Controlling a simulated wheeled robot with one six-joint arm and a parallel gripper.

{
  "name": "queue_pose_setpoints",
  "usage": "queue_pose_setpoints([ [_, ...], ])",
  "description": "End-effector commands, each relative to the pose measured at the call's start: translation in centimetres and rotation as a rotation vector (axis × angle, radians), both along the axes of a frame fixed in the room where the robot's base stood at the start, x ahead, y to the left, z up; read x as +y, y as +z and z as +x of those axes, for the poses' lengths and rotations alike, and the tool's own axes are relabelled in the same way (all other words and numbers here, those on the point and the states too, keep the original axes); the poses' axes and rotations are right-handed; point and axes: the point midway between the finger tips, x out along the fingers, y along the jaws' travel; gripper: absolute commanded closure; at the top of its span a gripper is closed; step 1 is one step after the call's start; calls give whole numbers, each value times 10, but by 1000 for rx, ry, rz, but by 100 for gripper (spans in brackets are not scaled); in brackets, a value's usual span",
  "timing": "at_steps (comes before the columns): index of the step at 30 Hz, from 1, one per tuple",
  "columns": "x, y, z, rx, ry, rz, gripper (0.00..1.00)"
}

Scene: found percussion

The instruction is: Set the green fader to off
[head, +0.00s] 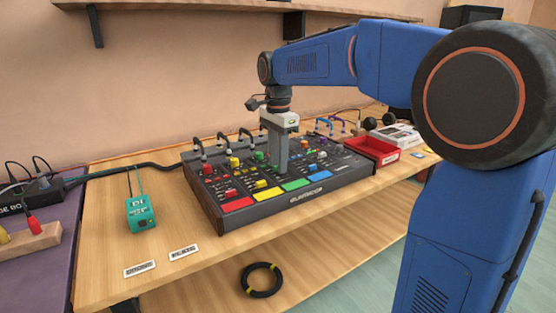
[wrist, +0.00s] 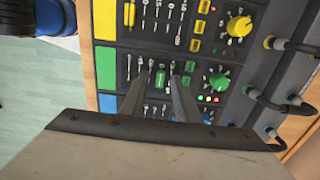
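The dark mixer (head: 232,222) lies on the wooden bench, with red, yellow, green and blue front pads. The green pad (wrist: 105,68) lies between the yellow and blue ones in the wrist view. The green fader's cap (wrist: 160,78) shows between my fingertips in the wrist view; my gripper hides it in the head view. My gripper (head: 281,171) points down over the mixer behind the green pad. In the wrist view my gripper (wrist: 162,72) has its two fingers apart, one either side of the cap. I cannot tell whether they touch it.
A green knob (wrist: 219,82) and a yellow knob (wrist: 239,26) stand farther back on the mixer. Cables plug in along its rear edge. A red bin (head: 371,151) stands to its right.

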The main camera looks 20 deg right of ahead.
Motion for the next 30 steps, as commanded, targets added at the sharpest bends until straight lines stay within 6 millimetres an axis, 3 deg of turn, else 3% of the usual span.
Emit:
queue_pose_setpoints([
  [2, 0, 0, 0, 0, 0, 0, 76],
  [5, 0, 0, 0, 0, 0, 0, 100],
  [13, -1, 1, -5, -1, 0, 0, 100],
  [24, -14, 1, -50, -1, -1, 0, 100],
  [30, -15, 0, -56, 2, 0, -1, 100],
])
